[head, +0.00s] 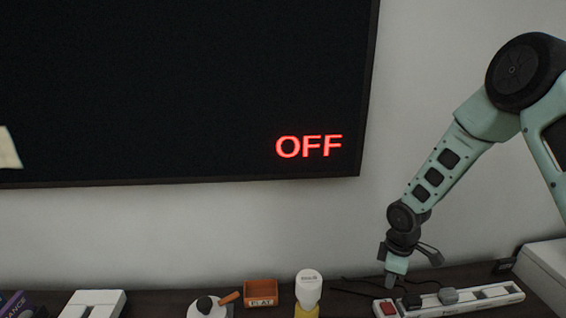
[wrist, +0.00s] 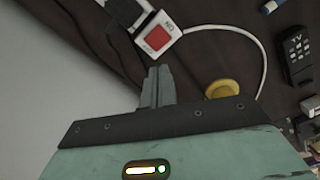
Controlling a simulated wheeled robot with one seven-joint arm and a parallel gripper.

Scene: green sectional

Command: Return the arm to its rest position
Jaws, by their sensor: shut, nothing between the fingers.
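My arm (head: 445,165) reaches down from the upper right in the head view. My gripper (head: 394,281) is at its lower end, pointing down close to the red-switch end of a white power strip (head: 465,297). In the wrist view my gripper (wrist: 156,72) has its fingers together with nothing between them. Their tips are just short of the strip's red switch (wrist: 158,37) in the picture; I cannot tell whether they touch it.
A dark screen (head: 180,90) on the wall reads OFF in red. On the dark surface stand a small orange box (head: 260,288), a white bottle (head: 308,288) and a white box (head: 92,304). The wrist view shows a black TV remote (wrist: 296,55) and a white cable (wrist: 264,65).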

